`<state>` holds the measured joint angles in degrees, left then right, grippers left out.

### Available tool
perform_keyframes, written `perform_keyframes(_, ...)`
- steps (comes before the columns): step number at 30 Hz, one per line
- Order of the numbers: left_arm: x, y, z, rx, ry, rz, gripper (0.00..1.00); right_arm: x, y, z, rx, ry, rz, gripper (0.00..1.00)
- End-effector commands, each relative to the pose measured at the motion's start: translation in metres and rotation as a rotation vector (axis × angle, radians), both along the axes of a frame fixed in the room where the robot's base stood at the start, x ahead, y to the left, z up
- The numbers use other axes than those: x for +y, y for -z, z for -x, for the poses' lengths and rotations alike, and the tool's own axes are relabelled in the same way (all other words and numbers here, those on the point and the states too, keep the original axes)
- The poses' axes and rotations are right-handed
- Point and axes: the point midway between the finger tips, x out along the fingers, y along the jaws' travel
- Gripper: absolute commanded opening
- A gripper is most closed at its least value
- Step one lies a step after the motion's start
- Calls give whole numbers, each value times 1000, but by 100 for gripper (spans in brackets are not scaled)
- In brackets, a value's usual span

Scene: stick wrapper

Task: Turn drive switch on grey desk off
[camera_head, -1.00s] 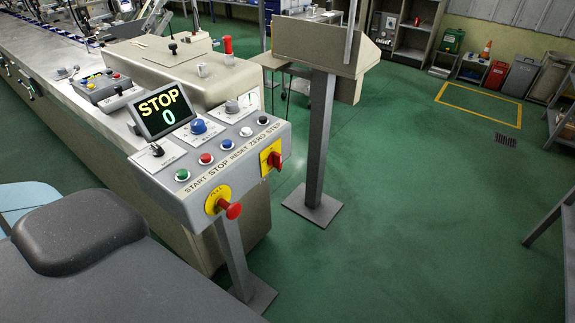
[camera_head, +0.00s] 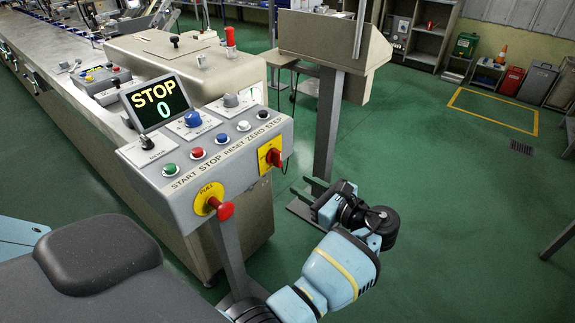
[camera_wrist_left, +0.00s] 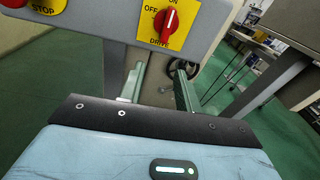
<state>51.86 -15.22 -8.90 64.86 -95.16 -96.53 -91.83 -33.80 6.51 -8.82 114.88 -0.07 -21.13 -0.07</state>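The drive switch (camera_head: 274,157) is a red rotary knob on a yellow plate at the right end of the grey slanted control desk (camera_head: 180,205). In the left wrist view the knob (camera_wrist_left: 166,25) has a white mark pointing up towards ON; OFF is printed at its left and DRIVE below. My left gripper (camera_head: 299,194) is to the right of and below the switch in the head view, apart from it. Its two fingers (camera_wrist_left: 160,76) are spread with nothing between them, below the switch in the wrist view. My right gripper is not in view.
A red PULL/STOP knob (camera_head: 225,211) on a yellow disc sticks out at the desk's front. Several push buttons and a screen (camera_head: 155,104) reading STOP 0 are on the desk. A grey post (camera_head: 327,125) stands behind the gripper. Green floor is open at right.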

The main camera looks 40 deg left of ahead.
Motion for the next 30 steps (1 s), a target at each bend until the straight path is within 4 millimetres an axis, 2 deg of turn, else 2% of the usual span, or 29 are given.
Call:
perform_keyframes(1, -4, -13, -3, 14, -23, -30, 34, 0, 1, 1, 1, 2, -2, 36)
perform_keyframes(3, -7, -26, -4, 30, -47, -59, 34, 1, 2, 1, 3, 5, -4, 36)
perform_keyframes(5, -9, -32, -4, 37, -60, -73, 34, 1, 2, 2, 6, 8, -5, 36)
perform_keyframes(13, -5, -37, -4, 40, -67, -81, 34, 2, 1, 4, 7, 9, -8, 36)
perform_keyframes(17, 9, -37, -5, 40, -67, -81, 34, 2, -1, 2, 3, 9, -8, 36)
perform_keyframes(24, 46, -38, -8, 37, -66, -80, 34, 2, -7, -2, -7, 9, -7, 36)
perform_keyframes(30, 64, -36, -10, 39, -65, -80, 34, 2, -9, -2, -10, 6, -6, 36)
